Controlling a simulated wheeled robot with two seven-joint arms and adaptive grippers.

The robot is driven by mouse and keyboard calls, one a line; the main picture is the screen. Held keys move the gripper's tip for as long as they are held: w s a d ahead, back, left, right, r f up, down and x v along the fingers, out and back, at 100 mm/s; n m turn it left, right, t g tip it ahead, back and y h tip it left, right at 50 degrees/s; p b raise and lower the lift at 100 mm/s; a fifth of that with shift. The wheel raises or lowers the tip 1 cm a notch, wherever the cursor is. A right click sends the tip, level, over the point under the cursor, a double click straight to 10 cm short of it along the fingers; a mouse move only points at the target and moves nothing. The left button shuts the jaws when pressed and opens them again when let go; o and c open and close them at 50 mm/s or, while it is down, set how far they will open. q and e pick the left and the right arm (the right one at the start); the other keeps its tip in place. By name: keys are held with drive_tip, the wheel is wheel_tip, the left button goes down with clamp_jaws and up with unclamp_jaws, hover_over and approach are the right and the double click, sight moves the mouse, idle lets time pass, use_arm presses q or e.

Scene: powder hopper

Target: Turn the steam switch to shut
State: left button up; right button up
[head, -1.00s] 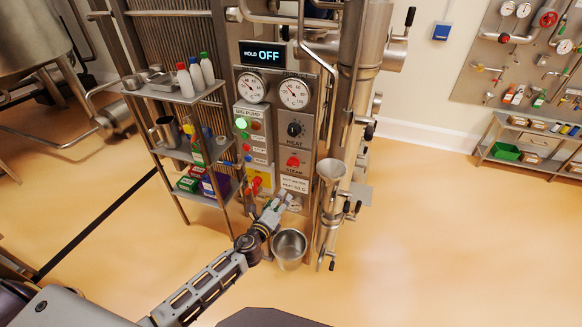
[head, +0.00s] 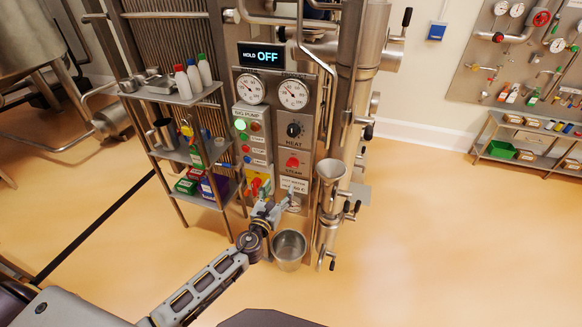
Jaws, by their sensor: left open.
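The steam switch (head: 293,162) is a red knob on the steel control panel, above the STEAM label and below the black HEAT knob (head: 294,130). The exact way its pointer faces is too small to tell. My left gripper (head: 283,202) is open in front of the lower panel, below the steam switch and apart from it. It partly covers the white hot-water label (head: 294,185). Its fingers hold nothing that I can see. My right gripper is not in view.
A steel funnel (head: 331,170) and pipes with black handles stand right of the panel. A steel bucket (head: 289,249) is below my gripper. A shelf (head: 180,97) with bottles and boxes stands left. A red knob on yellow (head: 256,186) is left of the gripper. Open floor lies right.

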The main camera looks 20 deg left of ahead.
use_arm(q)
drive_tip(key=shift+w, duration=0.2)
approach(291, 166)
drive_tip(key=shift+w+d+p, duration=0.1)
drive_tip(key=shift+w+p, duration=0.2)
drive_tip(key=shift+w, duration=1.85)
drive_tip(key=shift+w+d, duration=0.1)
drive_tip(key=shift+w, duration=2.6)
drive_tip(key=c, duration=1)
